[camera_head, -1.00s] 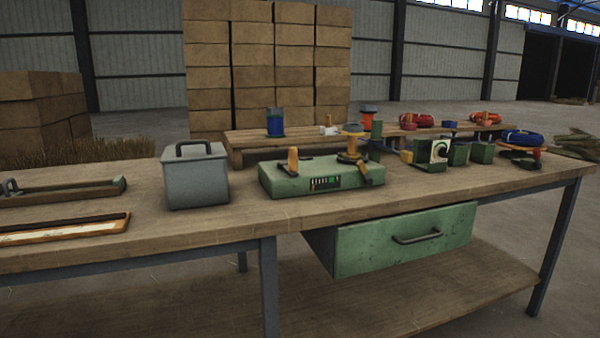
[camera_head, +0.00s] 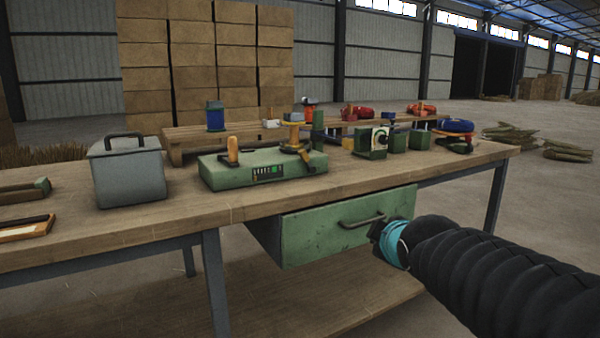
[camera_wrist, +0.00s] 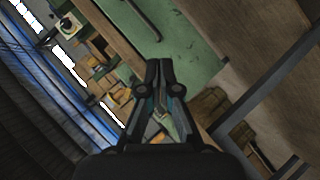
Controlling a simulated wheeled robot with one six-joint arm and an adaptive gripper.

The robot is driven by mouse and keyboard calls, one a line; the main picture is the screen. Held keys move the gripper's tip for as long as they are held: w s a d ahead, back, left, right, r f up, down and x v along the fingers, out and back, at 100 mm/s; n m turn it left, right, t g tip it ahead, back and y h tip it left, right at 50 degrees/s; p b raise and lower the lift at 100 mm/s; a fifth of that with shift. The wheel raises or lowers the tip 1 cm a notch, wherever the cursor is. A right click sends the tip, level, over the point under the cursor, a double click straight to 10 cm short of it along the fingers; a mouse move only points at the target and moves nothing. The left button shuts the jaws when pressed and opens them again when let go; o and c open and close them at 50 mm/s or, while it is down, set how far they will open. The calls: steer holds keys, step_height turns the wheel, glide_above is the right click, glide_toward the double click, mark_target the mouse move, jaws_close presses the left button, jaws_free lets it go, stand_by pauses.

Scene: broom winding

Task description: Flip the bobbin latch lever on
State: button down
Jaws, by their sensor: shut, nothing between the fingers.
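An upright orange handle (camera_head: 233,150) stands on the box's left part. My gripper (camera_wrist: 159,66) is shut and empty in the wrist view. My arm is at the lower right in the head view, in front of the drawer and apart from the box.
A green drawer (camera_head: 330,236) with a handle hangs under the workbench (camera_head: 180,215). A grey lidded box (camera_head: 128,175) stands left of the winder. Several green blocks and a white-faced device (camera_head: 372,141) stand right of it.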

steer(key=w+a+r+n+t+y+b, duration=0.25)
steer(key=w+a+n, duration=0.35)
steer(key=w, duration=0.3)
steer(key=n+t+y, duration=0.3)
steer(key=n+y, duration=0.1)
steer(key=n, duration=0.5)
glide_toward(304, 155)
steer(key=s+a+f, duration=0.1)
steer(key=s, duration=0.1)
steer(key=shift+s+a+b, duration=0.2)
steer(key=shift+s+b, duration=0.05)
steer(key=shift+b, duration=0.2)
steer(key=shift+w, duration=0.1)
steer(key=p+x, duration=0.1)
steer(key=x, duration=0.8)
steer(key=shift+w+a+f+p, duration=0.1)
steer(key=shift+w+p, duration=0.2)
steer(key=shift+w, duration=0.1)
steer(key=shift+a, duration=0.1)
